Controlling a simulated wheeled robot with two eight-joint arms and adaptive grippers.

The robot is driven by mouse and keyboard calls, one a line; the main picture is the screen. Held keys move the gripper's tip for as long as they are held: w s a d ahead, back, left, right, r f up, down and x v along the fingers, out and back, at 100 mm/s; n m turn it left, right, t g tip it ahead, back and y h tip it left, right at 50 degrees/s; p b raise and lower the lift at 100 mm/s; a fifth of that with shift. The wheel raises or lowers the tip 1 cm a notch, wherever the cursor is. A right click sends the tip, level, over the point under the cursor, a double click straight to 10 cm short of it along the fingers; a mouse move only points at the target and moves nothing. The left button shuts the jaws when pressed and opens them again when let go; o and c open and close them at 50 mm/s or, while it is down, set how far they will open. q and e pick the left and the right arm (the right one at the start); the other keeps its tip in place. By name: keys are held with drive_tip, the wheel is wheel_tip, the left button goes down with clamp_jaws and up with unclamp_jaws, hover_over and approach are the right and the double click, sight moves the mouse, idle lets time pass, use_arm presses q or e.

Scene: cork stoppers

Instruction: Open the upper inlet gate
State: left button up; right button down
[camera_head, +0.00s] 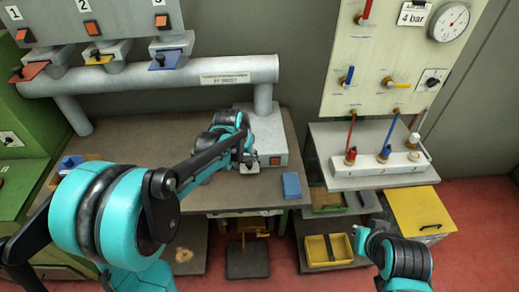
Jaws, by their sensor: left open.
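I cannot tell for certain which part is the upper inlet gate. Three coloured plates sit under the numbered outlets at the upper left: a red plate (30,71), a yellow plate (100,60) and a blue plate (165,60). My left gripper (250,164) is open and small in the view, over the back of the grey table, in front of a grey box (268,140) below the pipe. My own arm hides part of this area.
A grey pipe (150,75) runs along the wall. A blue block (291,185) lies on the grey table (225,195). To the right are a panel with valves and a gauge (449,22), a shelf (340,170), a yellow bin (328,250) and a yellow-lidded box (420,210).

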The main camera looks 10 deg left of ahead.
sight(249, 164)
use_arm(q)
drive_tip(key=b+x, duration=0.2)
drive_tip(key=x, duration=0.5)
drive_tip(key=shift+f, duration=0.2)
drive_tip(key=shift+s, duration=0.1)
clamp_jaws()
